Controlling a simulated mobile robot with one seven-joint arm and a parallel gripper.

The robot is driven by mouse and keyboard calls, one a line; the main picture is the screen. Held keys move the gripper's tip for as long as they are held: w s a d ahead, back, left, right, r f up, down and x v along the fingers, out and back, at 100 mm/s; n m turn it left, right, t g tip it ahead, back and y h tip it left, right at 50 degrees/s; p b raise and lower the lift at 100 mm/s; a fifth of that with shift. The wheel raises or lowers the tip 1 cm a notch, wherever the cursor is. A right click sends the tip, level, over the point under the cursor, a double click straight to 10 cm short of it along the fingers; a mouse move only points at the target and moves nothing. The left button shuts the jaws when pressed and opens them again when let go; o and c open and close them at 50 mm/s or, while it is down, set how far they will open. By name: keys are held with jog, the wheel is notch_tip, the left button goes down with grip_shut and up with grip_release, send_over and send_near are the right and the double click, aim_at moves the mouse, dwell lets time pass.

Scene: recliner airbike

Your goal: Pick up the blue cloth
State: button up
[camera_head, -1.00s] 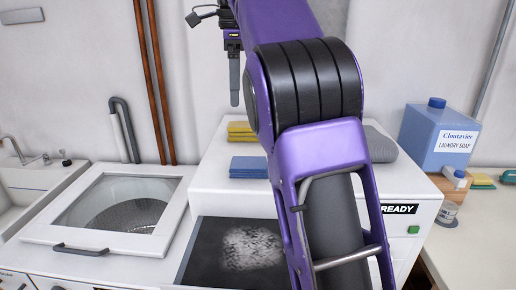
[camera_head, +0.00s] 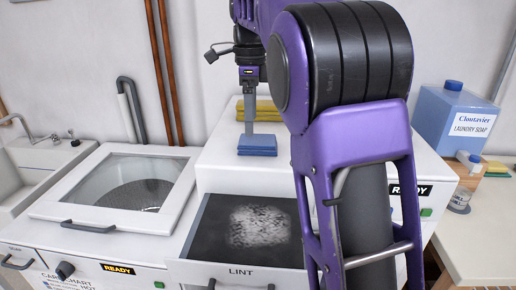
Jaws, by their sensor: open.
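The folded blue cloth (camera_head: 257,145) lies on the white top of the dryer, in front of a stack of folded yellow cloths (camera_head: 265,109). My gripper (camera_head: 249,128) points straight down, with its fingers over the blue cloth. The fingers are seen edge-on, and their tips appear at or just above the cloth's back part. Whether they touch it cannot be told. The gripper is open and holds nothing that I can see.
An open drawer marked LINT (camera_head: 250,233) sticks out below the cloth. A washer with a glass lid (camera_head: 125,185) stands left. A blue laundry soap bottle (camera_head: 447,125) stands right. My arm hides much of the dryer top's right side.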

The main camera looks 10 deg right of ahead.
aim_at(253, 139)
jog(key=f, duration=0.2)
jog(key=f+b, duration=0.1)
jog(key=f, duration=0.2)
jog(key=shift+s+d, duration=0.15)
jog(key=shift+s, duration=0.05)
jog(key=shift+c, duration=0.3)
jog(key=c, duration=1.1)
jog(key=shift+o, duration=0.2)
notch_tip(253, 139, up, 10)
jog(key=p, duration=0.2)
